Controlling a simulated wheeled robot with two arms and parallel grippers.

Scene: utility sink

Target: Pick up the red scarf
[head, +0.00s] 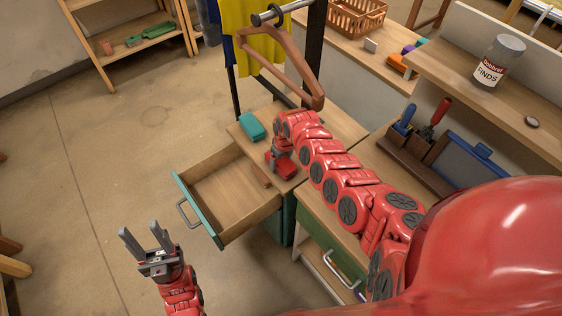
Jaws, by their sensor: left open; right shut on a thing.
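The red scarf shows only as a small red piece (287,168) low at my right gripper, over the cabinet top near the open drawer; most of its shape is hidden. My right gripper (281,158) points down at the end of the red arm and is shut on it. Its fingertips are largely covered, and I cannot tell whether the scarf still touches the surface. My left gripper (142,233) is open and empty, fingers up, over the floor left of the drawer.
An open wooden drawer (228,195) with a teal front juts toward my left gripper. A teal box (252,126) sits on the cabinet top. A wooden hanger (290,60) hangs above from a rack. A can (498,62) stands on the right shelf.

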